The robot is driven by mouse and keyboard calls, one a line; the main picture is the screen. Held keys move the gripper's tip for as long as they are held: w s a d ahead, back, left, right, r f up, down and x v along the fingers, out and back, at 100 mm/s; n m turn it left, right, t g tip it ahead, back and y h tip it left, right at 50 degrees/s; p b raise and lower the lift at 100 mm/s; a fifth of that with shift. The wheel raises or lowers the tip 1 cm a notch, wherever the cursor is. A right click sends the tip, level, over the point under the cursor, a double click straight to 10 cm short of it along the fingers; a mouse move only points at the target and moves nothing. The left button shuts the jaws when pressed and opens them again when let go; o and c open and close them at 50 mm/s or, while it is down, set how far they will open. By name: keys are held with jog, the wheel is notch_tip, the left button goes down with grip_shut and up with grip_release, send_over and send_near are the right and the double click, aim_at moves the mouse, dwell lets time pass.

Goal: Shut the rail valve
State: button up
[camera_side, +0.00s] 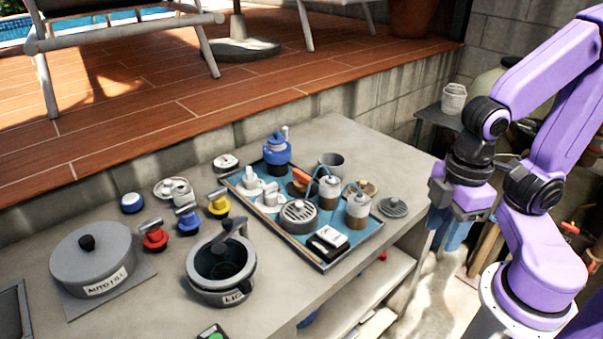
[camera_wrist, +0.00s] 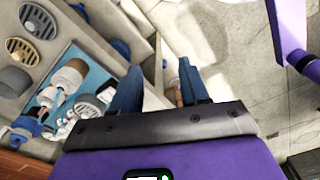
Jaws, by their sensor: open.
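No label shows which is the rail valve. Another red handle (camera_side: 570,227) shows on pipework at the far right, partly behind my arm. My gripper (camera_side: 447,232) hangs beyond the counter's right edge, well to the right of the three small valves. In the wrist view my gripper (camera_wrist: 158,85) has its two blue fingers apart, with nothing between them, pointing down over the floor.
A blue tray (camera_side: 235,189) holds cups, jars, a blue-topped pot and grates. A pot marked LID (camera_side: 222,272) and a lidded vessel marked AUTO FILL (camera_side: 92,254) stand on the counter. A raised wooden deck (camera_side: 200,95) lies behind. Shelves (camera_side: 355,283) sit below the counter.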

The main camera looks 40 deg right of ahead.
jog(key=o, duration=0.5)
jog(key=shift+w+a, duration=0.1)
jog(key=o, duration=0.4)
jog(key=shift+w+a+r, duration=0.2)
jog(key=shift+w+a, duration=0.1)
jog(key=shift+w, duration=0.15)
jog(key=w+a+r+n, duration=0.1)
jog(key=w+a+r, duration=0.25)
jog(key=w, duration=0.75)
jog(key=n, duration=0.4)
send_over(302, 174)
notch_tip(302, 174, down, 16)
jog(key=c, duration=1)
